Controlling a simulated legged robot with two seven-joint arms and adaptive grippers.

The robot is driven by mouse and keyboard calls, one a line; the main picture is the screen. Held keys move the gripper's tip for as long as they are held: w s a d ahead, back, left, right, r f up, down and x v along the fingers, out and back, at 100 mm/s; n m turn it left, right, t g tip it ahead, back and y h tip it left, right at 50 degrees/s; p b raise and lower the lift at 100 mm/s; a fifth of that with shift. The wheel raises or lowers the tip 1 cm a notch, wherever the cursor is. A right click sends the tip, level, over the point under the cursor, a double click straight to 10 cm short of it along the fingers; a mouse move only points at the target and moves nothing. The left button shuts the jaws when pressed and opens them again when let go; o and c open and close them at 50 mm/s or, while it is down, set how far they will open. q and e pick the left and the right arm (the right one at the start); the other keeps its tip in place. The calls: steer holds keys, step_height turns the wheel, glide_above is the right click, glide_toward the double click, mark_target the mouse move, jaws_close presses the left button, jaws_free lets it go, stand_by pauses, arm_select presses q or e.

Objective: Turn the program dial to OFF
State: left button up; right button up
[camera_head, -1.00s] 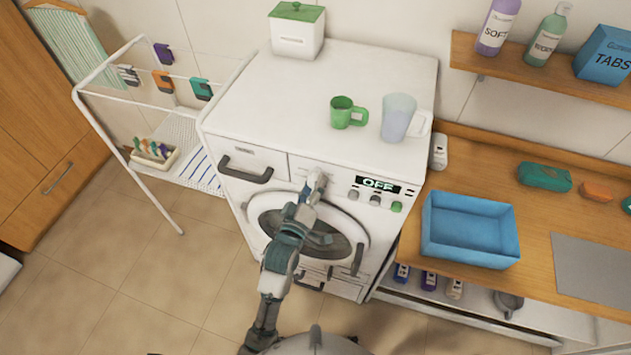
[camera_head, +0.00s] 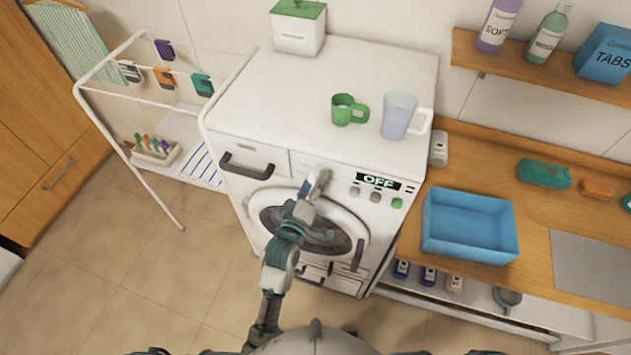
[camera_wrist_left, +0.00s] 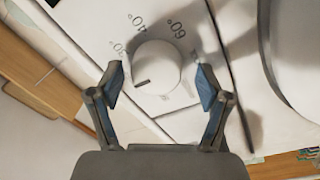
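The white washing machine (camera_head: 262,141) stands in the middle of the head view, and its display (camera_head: 379,181) reads OFF. My left gripper (camera_head: 318,180) is at the front panel, hiding the program dial in that view. In the left wrist view the round white program dial (camera_wrist_left: 153,68) shows a dark pointer mark at its lower left, with printed 30°, 40° and 60° around it. My left gripper (camera_wrist_left: 158,88) has its two blue-padded fingers apart on either side of the dial, with gaps visible. My right gripper is not in view.
Small buttons (camera_head: 375,196) sit right of the dial, below the display. A green mug (camera_head: 343,110) and a clear jug (camera_head: 397,115) stand on top of the machine. A blue basin (camera_head: 468,226) is on the counter at right, and a drying rack (camera_head: 150,190) stands at left.

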arm_select(q)
steer(key=v, duration=1.2)
steer(key=shift+f, duration=0.1)
